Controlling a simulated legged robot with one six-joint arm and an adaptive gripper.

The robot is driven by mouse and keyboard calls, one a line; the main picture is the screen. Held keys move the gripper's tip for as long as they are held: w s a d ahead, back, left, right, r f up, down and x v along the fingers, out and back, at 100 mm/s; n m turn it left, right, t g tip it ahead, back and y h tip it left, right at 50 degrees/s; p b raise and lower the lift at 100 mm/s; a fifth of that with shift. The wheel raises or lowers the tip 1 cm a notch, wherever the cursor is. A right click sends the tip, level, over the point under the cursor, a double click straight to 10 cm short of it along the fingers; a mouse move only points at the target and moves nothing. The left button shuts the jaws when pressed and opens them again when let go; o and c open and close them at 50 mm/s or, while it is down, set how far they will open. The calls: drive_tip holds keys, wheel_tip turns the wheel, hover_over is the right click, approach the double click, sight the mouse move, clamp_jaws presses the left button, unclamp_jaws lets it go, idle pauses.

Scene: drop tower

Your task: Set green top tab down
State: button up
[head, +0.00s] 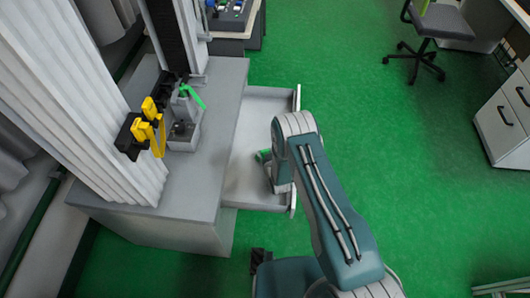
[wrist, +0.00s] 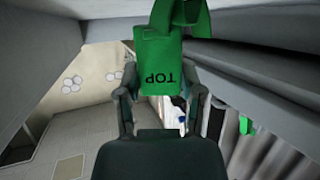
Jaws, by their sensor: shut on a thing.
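The green top tab (wrist: 165,62) fills the middle of the wrist view, with the word TOP upside down on its flat face. My gripper (wrist: 160,92) has one dark finger on each side of it and is shut on it. In the head view a small part of the green tab (head: 263,155) shows over the open drawer (head: 243,180), beside my arm. My arm hides most of my gripper there. Whether the tab touches the drawer cannot be told.
The drawer sticks out from a grey cabinet (head: 217,130). On the cabinet stand a dark tower column (head: 165,35) and a device with a green lever (head: 193,95). Yellow pieces (head: 150,107) hang on a black holder.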

drive_tip(key=shift+s+f, duration=0.1)
drive_tip(key=shift+f, duration=0.1)
drive_tip(key=o, duration=0.9)
drive_tip(key=shift+s+d+f, duration=0.1)
drive_tip(key=shift+o, duration=0.2)
